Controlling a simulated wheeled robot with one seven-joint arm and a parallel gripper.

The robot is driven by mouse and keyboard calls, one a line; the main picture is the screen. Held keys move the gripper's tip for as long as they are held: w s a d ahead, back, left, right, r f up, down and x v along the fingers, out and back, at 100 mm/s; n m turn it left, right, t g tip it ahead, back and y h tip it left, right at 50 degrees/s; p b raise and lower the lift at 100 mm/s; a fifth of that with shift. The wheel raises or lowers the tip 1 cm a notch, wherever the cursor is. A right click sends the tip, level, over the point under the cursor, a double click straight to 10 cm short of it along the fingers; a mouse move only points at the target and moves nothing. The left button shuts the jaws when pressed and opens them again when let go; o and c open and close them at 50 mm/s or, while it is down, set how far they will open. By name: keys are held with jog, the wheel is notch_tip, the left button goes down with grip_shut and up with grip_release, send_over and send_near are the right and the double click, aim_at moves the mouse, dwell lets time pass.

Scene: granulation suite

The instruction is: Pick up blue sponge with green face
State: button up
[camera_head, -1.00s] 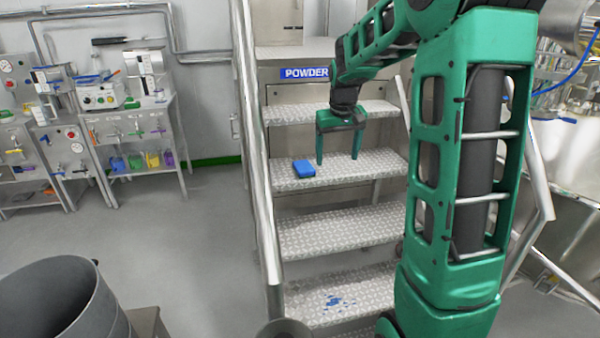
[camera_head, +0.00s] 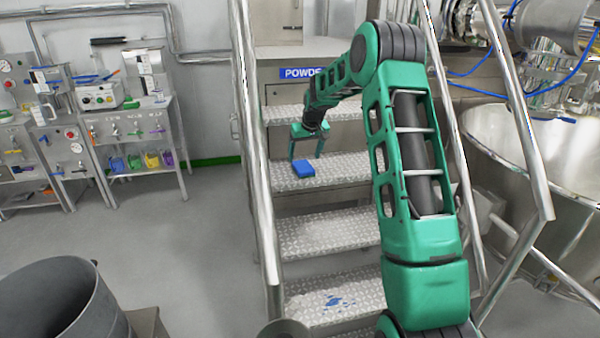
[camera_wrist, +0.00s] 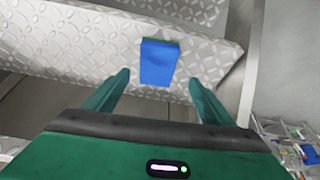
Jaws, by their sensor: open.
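The blue sponge (camera_head: 303,169) lies on a patterned metal stair tread (camera_head: 345,167), near its left end. In the wrist view the sponge (camera_wrist: 159,63) shows its blue top, with a thin green edge on its far side. My gripper (camera_head: 306,157) is open and empty, close to the sponge in the head view. In the wrist view my gripper's fingertips (camera_wrist: 159,77) stand apart, one to each side of the sponge's near part in the picture. The sponge is not held. I cannot tell how high the fingertips are above the tread.
A metal handrail (camera_head: 252,160) runs along the left of the stairs, and another (camera_head: 525,130) stands at the right. Blue marks (camera_head: 338,301) show on a lower tread. A grey drum (camera_head: 62,305) stands at the lower left.

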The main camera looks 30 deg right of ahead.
aim_at(303, 166)
jog(key=shift+d+x, duration=0.15)
jog(key=shift+x, duration=1.45)
jog(key=shift+d+x, duration=0.15)
jog(key=shift+x, duration=1.45)
jog(key=shift+f, duration=0.25)
jog(key=c, duration=1.1)
